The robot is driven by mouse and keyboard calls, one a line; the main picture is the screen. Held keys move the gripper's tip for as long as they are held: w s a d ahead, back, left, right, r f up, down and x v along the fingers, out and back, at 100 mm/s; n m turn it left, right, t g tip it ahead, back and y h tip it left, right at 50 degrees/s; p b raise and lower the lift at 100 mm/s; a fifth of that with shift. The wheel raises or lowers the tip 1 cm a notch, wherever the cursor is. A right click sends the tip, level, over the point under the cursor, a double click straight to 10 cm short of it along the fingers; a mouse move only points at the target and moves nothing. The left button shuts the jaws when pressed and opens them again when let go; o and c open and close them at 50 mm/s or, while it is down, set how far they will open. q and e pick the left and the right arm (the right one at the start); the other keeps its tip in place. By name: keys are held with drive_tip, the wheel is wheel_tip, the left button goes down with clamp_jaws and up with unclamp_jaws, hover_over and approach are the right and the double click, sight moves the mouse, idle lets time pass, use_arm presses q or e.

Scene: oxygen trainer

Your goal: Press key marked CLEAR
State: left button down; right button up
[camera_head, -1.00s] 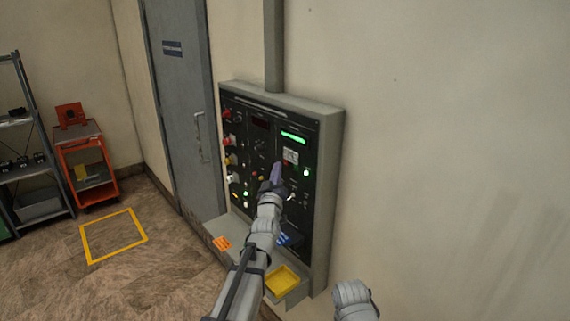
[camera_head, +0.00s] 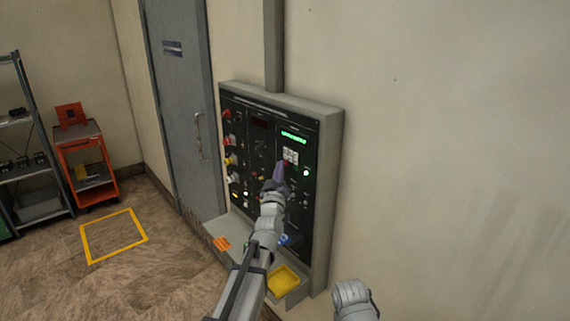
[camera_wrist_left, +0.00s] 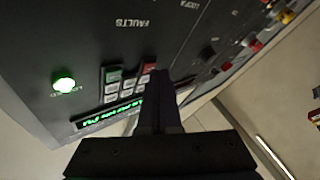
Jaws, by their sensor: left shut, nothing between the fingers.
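A small keypad (camera_head: 291,155) sits on the dark control panel, under a lit green display (camera_head: 293,137). In the left wrist view the keypad shows a green key (camera_wrist_left: 113,76), a red key (camera_wrist_left: 149,67) and several pale keys (camera_wrist_left: 125,86). The key labels are too small to read, so I cannot tell which is marked CLEAR. My left gripper (camera_head: 281,168) is shut and empty, at the keypad's lower left. In the left wrist view its fingertips (camera_wrist_left: 157,75) are right beside the red key and partly cover that corner. I cannot tell whether they touch it.
The grey panel housing (camera_head: 331,180) stands out from the wall. Below it are a ledge with an orange item (camera_head: 221,243) and a yellow tray (camera_head: 284,279). A lit green button (camera_wrist_left: 64,82) is beside the keypad. Knobs (camera_wrist_left: 249,42) line the panel's other side.

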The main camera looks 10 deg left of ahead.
use_arm(q)
drive_tip(key=shift+w+d, duration=0.15)
drive_tip(key=shift+w, duration=0.05)
drive_tip(key=shift+s, duration=0.1)
idle(0.4)
drive_tip(key=shift+s+a, duration=0.45)
drive_tip(key=shift+s, duration=0.05)
drive_tip(key=shift+s+a, duration=0.8)
drive_tip(key=shift+s, duration=0.2)
drive_tip(key=shift+s+a, duration=0.75)
drive_tip(key=shift+s, duration=0.25)
